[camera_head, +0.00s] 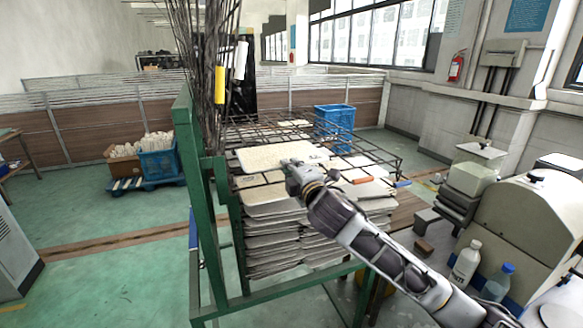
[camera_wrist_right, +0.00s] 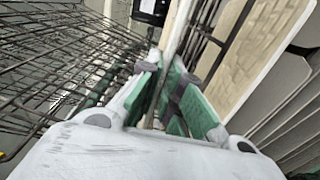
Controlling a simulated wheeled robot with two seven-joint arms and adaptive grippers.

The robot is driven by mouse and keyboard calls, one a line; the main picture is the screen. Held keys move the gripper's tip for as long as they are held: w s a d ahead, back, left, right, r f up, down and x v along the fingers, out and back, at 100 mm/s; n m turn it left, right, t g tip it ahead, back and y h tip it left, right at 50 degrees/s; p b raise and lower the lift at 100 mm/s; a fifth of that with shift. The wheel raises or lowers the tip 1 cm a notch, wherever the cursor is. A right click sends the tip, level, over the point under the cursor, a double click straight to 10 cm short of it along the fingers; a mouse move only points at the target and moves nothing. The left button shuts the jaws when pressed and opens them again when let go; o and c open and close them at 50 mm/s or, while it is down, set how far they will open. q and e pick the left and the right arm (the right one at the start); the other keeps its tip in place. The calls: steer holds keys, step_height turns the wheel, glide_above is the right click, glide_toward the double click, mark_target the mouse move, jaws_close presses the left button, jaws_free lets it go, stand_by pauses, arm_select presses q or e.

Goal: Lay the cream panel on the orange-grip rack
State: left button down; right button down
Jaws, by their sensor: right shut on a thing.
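My right gripper (camera_head: 297,172) is shut on the near right edge of a cream panel (camera_head: 268,157) with a speckled face. The panel is held roughly level above stacked panels. In the right wrist view the green-padded fingers (camera_wrist_right: 172,95) close on a thin edge, with the panel seen nearly edge-on (camera_wrist_right: 178,35). The orange grip (camera_head: 362,180) shows at the near right side of the dark wire racks, just right of my gripper. How much of its rack lies under the panel is hard to tell. My left gripper is not in view.
Stacked panels (camera_head: 265,240) fill the green frame (camera_head: 220,295). A blue grip (camera_head: 403,184) is right of the orange one. Upright wire racks at left carry yellow (camera_head: 219,85) and white (camera_head: 240,60) grips. Bottles (camera_head: 466,262) and a machine (camera_head: 535,220) stand at right.

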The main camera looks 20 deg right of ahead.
steer(key=shift+f+b, duration=2.05)
steer(key=shift+f, duration=0.65)
steer(key=shift+f, duration=0.25)
steer(key=c, duration=1.5)
jaws_free()
steer(key=shift+f, duration=0.4)
steer(key=shift+s+d, duration=0.1)
steer(key=shift+s, duration=3.4)
